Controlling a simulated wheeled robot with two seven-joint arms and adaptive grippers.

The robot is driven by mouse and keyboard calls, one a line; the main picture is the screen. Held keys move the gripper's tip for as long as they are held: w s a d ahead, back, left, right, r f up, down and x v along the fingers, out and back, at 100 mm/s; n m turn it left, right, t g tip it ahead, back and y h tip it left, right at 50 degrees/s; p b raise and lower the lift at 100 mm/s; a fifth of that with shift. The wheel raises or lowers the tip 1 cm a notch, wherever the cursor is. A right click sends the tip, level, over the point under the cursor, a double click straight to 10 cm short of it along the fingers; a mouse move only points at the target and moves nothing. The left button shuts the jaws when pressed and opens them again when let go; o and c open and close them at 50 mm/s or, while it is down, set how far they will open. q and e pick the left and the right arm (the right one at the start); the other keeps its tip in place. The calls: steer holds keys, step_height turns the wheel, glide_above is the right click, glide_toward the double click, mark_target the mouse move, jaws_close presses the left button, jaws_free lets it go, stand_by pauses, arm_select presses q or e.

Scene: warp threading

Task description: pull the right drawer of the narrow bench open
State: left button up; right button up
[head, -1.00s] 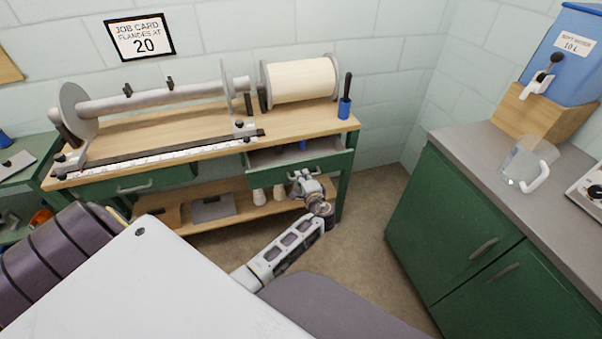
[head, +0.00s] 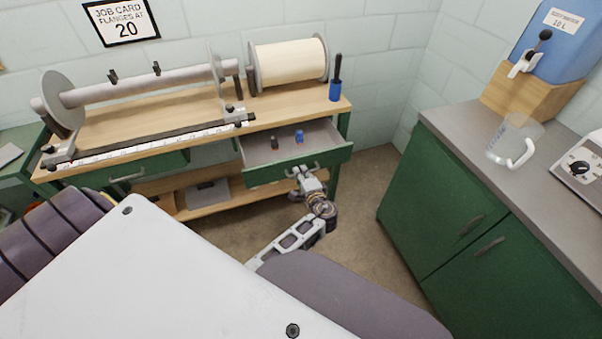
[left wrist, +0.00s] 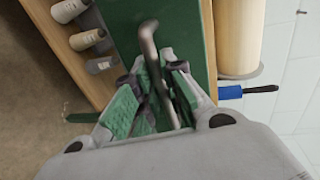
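The narrow bench (head: 185,109) stands against the wall, with a wooden top and green drawers. Its right drawer (head: 262,155) is pulled well out, showing a grey inside with a small blue object (head: 299,136) and a small dark object (head: 275,142). My left gripper (head: 301,172) is at this drawer's front. In the left wrist view the bent metal handle (left wrist: 149,42) runs between the two fingers (left wrist: 160,88), which are closed around it. The left drawer (head: 150,169) is shut. My right gripper is not in view.
A roller with flanges (head: 140,87), a cream spool (head: 290,61) and a blue-handled tool (head: 335,80) are on the bench top. A lower shelf (head: 207,202) holds a grey item. Green cabinets (head: 440,203) stand to the right, with open floor (head: 358,205) between.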

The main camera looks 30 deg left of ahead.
arm_select(q)
steer(key=o, duration=0.3)
steer(key=shift+o, duration=0.2)
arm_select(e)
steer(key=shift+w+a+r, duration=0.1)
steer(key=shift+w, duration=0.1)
